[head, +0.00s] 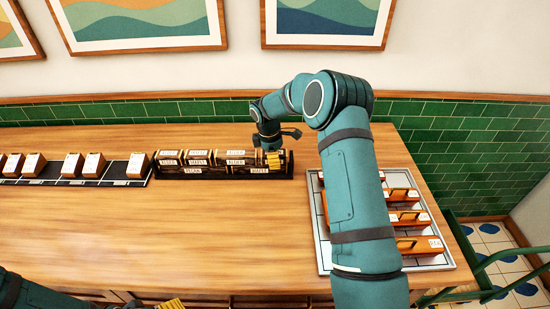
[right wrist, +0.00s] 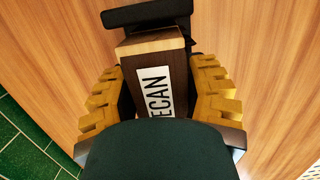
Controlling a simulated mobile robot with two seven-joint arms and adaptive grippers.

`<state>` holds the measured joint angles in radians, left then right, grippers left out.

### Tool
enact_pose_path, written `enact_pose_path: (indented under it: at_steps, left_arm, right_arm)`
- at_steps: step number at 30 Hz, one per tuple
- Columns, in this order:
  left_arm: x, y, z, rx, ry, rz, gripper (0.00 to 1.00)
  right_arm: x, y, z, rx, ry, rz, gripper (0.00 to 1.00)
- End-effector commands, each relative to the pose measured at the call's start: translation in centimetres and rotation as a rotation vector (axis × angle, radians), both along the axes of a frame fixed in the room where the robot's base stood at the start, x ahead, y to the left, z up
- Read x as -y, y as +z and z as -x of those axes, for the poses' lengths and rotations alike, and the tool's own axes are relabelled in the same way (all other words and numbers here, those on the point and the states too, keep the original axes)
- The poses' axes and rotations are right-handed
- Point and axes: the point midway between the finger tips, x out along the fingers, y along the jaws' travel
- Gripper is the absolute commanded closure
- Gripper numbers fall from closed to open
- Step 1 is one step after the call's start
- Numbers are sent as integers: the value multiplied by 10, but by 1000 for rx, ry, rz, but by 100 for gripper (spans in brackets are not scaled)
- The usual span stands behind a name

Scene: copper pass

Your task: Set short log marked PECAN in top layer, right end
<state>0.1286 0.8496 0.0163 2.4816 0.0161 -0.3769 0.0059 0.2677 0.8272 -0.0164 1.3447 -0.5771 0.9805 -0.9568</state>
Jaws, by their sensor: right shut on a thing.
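The black log rack (head: 291,163) stands at the back of the wooden counter, with labelled dark logs (head: 197,160) in layers. Its lower front labels seem to read PECAN and MAPLE. My right gripper (head: 273,160) is over the rack's right end, its yellow fingers pointing down. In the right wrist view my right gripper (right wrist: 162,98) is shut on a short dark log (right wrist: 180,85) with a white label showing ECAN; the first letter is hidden. I cannot tell whether this log touches the rack. My left gripper (head: 170,303) shows only partly at the bottom edge.
A dark strip with several small labelled brown blocks (head: 72,165) lies left of the rack. A pale tray (head: 325,262) with orange labelled pieces (head: 419,245) lies at the right, partly behind my right arm. The counter's front middle is clear. A green-tiled wall (head: 110,112) runs behind.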

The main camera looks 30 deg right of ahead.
Motion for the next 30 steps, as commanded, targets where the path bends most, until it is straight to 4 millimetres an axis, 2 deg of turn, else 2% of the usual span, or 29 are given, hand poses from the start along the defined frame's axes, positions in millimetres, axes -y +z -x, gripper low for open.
enact_pose_path:
  at_steps: [1,2,3,4,13,17,20,30]
  left_arm:
    - [0,-2,0,0,0,0,22]
    - [0,-1,0,-1,0,0,22]
    - [0,-1,0,-1,0,0,22]
    - [0,-1,0,-1,0,0,22]
    - [0,0,0,-1,0,0,22]
    - [0,2,0,0,0,0,22]
    - [0,3,0,0,0,0,22]
    - [0,8,0,0,0,1,22]
  right_arm:
    - [0,-3,0,0,0,0,90]
    - [0,-2,0,0,0,0,39]
    - [0,-2,0,0,0,0,25]
    - [0,-2,0,0,0,0,22]
    - [0,-1,0,0,0,0,22]
    - [-1,8,-1,1,0,0,22]
    - [-2,23,-2,3,-1,1,22]
    - [-12,91,-6,3,1,1,22]
